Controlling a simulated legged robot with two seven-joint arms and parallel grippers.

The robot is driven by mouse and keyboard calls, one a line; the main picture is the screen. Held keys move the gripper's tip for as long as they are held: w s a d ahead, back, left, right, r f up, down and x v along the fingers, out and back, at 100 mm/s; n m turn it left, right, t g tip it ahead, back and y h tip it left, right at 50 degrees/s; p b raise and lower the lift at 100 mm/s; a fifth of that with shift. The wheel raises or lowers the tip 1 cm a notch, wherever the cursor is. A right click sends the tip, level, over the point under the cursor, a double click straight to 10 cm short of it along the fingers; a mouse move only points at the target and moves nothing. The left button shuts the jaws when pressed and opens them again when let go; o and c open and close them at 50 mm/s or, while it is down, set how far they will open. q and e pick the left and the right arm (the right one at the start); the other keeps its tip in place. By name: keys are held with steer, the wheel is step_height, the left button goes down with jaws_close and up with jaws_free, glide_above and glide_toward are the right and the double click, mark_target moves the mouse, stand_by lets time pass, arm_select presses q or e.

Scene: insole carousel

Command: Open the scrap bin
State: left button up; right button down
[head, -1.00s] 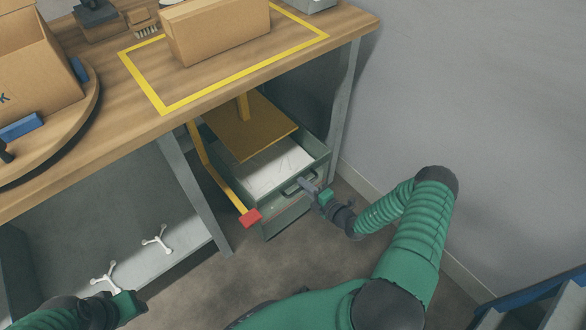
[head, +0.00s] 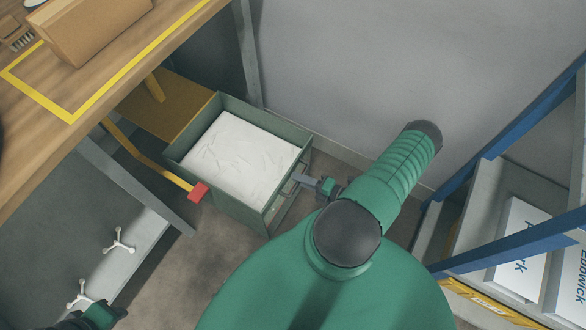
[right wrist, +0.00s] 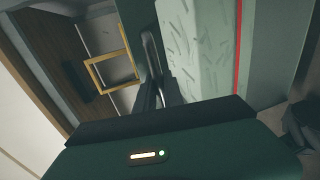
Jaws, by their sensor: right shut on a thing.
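The scrap bin is a green drawer-like box (head: 238,213) under the workbench, in the middle of the head view. It stands well out from under the bench, with its top open and white sheet-like material (head: 240,155) inside. My right gripper (head: 304,181) is at its front face, shut on the bar handle. In the right wrist view the handle (right wrist: 152,52) runs up from between my gripper's dark fingers (right wrist: 158,90). My left gripper (head: 103,313) is at the bottom left edge, away from the bin; its fingers are not clear.
A yellow bar with a red end (head: 199,192) reaches along the bin's left side. A mustard panel (head: 165,105) lies behind the bin. The workbench (head: 60,150) is at left, a blue-framed rack (head: 520,245) at right. Floor shows in front of the bin.

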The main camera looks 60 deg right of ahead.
steer(key=shift+s+a+f, duration=0.1)
steer(key=shift+s+f, duration=0.1)
steer(key=c, duration=1.5)
jaws_free()
steer(key=shift+o, duration=0.2)
steer(key=shift+r, duration=0.1)
steer(key=p+v, duration=0.2)
steer(key=v, duration=1.4)
steer(key=shift+s+d, duration=0.3)
steer(key=shift+s, duration=0.05)
